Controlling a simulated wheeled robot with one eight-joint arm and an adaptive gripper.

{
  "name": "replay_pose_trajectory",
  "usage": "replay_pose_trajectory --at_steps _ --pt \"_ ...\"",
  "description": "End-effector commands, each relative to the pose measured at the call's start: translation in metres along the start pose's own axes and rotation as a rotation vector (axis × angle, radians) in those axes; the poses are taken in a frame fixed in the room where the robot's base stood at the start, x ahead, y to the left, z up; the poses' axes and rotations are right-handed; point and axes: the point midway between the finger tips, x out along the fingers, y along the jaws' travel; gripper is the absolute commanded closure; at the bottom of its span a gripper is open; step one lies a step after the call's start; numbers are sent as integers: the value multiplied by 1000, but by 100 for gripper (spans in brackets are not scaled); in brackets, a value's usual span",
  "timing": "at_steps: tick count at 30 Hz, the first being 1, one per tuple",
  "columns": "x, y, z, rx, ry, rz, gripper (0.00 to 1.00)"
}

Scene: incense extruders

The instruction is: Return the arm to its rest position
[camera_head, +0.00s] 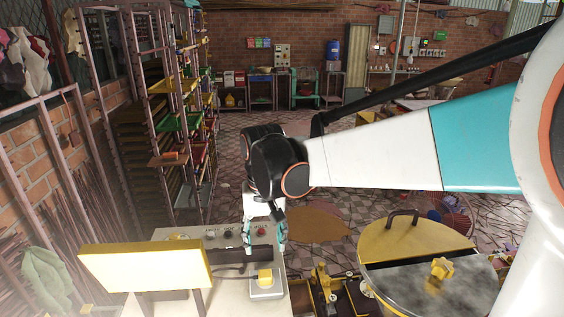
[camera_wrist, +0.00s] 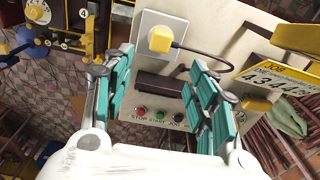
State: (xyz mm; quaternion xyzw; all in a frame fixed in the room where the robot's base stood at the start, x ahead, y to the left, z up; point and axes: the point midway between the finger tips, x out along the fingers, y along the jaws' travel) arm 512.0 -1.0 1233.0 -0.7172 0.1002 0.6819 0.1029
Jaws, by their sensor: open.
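My arm reaches across the head view from the right and bends down at a black joint. My gripper (camera_head: 264,246) hangs over a pale machine top (camera_head: 170,234). In the wrist view my gripper (camera_wrist: 163,72) has its two teal-padded fingers spread wide, with nothing held between them. Beyond the fingertips is a white square plate with a yellow block (camera_wrist: 160,39) and a cable; the yellow block also shows in the head view (camera_head: 265,277).
A yellow sign board (camera_head: 146,267) stands at the front left. A round drum with a yellow half lid (camera_head: 415,241) stands to the right. Tall racks (camera_head: 180,120) line the left side. Open tiled floor (camera_head: 235,150) lies behind the arm.

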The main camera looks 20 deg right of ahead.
Motion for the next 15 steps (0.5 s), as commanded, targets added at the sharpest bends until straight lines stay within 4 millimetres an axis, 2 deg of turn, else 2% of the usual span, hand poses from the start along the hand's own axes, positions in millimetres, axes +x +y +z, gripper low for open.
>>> replay_pose_trajectory --at_steps 1,8,15 --pt "6 4 14 -14 24 -7 47" --pt "19 15 54 -91 173 -44 47" --pt "43 27 94 -170 334 -71 47"
